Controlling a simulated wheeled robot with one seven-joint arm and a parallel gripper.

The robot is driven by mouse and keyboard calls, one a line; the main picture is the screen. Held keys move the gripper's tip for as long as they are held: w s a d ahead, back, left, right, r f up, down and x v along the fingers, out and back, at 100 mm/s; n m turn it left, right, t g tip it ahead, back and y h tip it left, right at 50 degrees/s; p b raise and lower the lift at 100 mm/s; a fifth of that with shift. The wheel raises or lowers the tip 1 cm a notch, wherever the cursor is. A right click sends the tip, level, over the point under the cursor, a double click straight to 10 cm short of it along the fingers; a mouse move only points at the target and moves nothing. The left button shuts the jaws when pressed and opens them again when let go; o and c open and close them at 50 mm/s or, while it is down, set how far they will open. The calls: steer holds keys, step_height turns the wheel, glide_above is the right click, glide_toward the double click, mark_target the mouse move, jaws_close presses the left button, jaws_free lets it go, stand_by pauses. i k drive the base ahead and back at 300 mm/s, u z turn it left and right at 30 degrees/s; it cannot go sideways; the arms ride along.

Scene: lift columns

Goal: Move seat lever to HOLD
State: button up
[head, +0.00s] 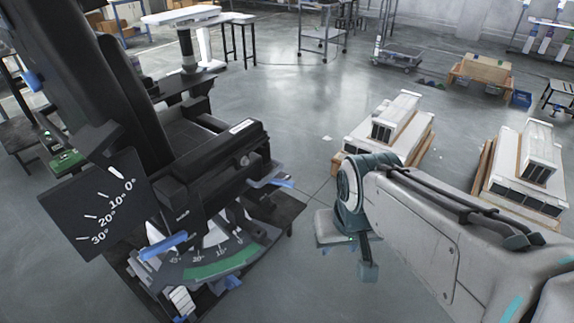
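A black seat unit (190,150) stands at the left of the head view. A lever with a blue grip (272,183) sticks out from its near right side. Another blue handle (163,246) lies lower, beside a curved scale with a green band (215,264). I cannot tell which one is the seat lever, and no HOLD mark is readable. My arm reaches in from the lower right. My gripper (340,246) seems to hang at its end, right of the seat unit and apart from the levers. Its fingers are too small and hidden to tell open or shut.
A black plate with angle marks (98,203) stands at the seat's left. Pallets with white units (392,130) and (522,172) stand on the right. A wooden crate (482,74) and a cart (400,57) are farther back. The grey floor between is mostly clear.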

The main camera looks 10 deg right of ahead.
mark_target(274, 181)
steer(key=u, duration=0.15)
steer(key=i, duration=1)
steer(key=z, duration=0.55)
